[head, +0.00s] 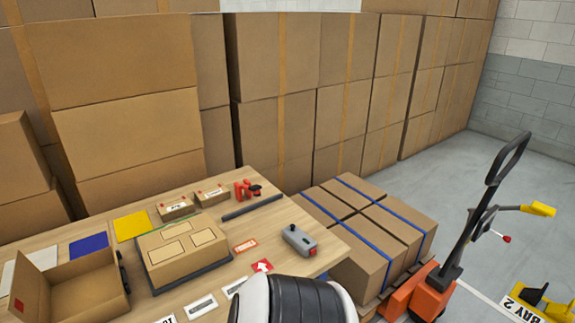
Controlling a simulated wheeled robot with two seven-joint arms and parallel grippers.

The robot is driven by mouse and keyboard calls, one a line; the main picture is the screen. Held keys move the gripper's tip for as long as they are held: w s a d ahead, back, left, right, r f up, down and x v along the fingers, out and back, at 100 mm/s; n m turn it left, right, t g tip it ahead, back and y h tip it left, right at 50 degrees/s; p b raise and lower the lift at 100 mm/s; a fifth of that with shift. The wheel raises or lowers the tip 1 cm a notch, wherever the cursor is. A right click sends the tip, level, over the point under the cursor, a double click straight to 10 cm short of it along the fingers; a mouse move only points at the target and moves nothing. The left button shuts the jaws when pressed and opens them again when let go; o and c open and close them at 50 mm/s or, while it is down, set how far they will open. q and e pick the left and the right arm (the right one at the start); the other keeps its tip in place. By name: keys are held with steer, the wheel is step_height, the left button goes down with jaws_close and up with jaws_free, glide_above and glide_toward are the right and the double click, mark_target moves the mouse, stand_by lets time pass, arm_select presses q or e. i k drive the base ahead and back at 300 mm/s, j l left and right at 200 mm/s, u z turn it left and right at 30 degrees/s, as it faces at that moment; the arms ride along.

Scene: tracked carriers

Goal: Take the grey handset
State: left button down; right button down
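A grey handset (299,241) with a red button at its right end lies near the right edge of the wooden table (215,298). It lies flat and nothing covers it. Neither of my grippers shows in the head view. A white and black rounded part, which seems to be my own arm, rises at the bottom middle, just in front of the handset and apart from it in the picture.
A carton (182,247) on a dark plate, an open box (70,287), a red tape dispenser (247,189) and a dark bar (252,208) are on the table. Strapped cartons (375,228) and an orange pallet truck (428,290) stand to the right. Stacked cartons (125,115) fill the back.

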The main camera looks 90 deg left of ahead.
mark_target(297, 239)
steer(key=u, duration=2.45)
